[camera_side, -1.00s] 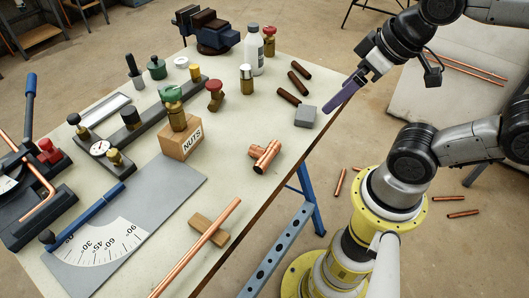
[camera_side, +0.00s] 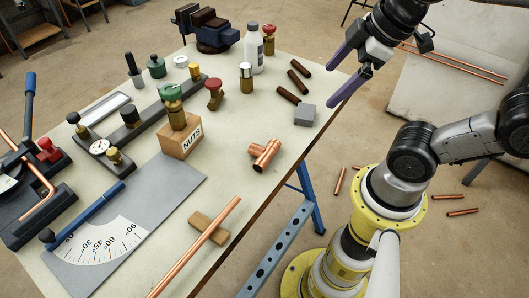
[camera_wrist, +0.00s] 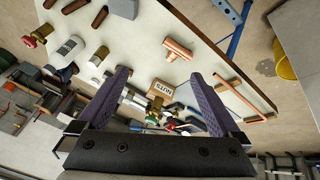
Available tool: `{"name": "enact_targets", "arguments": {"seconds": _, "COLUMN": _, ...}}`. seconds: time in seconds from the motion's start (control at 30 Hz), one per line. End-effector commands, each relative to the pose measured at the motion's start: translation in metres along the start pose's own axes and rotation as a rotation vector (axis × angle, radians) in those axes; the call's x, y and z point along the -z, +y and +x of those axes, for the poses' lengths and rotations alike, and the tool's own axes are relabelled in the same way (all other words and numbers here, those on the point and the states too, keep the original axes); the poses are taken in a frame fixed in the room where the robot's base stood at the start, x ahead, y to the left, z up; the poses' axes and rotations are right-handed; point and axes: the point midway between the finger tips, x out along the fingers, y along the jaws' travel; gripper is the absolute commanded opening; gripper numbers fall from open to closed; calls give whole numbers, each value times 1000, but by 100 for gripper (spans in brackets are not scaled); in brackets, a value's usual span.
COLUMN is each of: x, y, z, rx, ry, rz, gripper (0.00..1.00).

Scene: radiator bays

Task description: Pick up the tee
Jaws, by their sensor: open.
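The tee (camera_side: 265,154) is a shiny copper pipe fitting lying on the pale bench top, right of the NUTS block and near the bench's right edge. In the wrist view the tee (camera_wrist: 179,50) lies beyond the fingertips, above the middle of the picture. My gripper (camera_side: 337,80) is open and empty, with purple fingers spread apart. It hangs in the air by the bench's far right edge, above and to the right of the tee and well apart from it. Its fingers also show in the wrist view (camera_wrist: 159,73).
A copper pipe (camera_side: 200,245) rests on a wooden block in front. A grey block (camera_side: 305,115), dark brown tubes (camera_side: 299,82) and a white bottle (camera_side: 254,52) stand behind.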

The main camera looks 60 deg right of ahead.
Motion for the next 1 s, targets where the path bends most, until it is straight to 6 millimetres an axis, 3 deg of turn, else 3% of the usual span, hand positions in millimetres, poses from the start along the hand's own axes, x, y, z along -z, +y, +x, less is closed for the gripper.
{"name": "enact_targets", "arguments": {"seconds": 0.17, "x": 39, "y": 10, "z": 16, "rx": 93, "ry": -70, "rz": -464, "gripper": 100}}
{"name": "enact_targets", "arguments": {"seconds": 0.3, "x": 75, "y": 10, "z": 50, "rx": 223, "ry": -124, "rz": -837, "gripper": 100}}
{"name": "enact_targets", "arguments": {"seconds": 0.4, "x": 93, "y": 4, "z": 78, "rx": 313, "ry": -153, "rz": -1010, "gripper": 100}}
{"name": "enact_targets", "arguments": {"seconds": 0.6, "x": 104, "y": -14, "z": 118, "rx": 421, "ry": -210, "rz": -1092, "gripper": 100}}
{"name": "enact_targets", "arguments": {"seconds": 0.83, "x": 95, "y": -26, "z": 140, "rx": 452, "ry": -229, "rz": -1107, "gripper": 100}}
{"name": "enact_targets", "arguments": {"seconds": 1.0, "x": 81, "y": -34, "z": 169, "rx": 453, "ry": -231, "rz": -1105, "gripper": 100}}
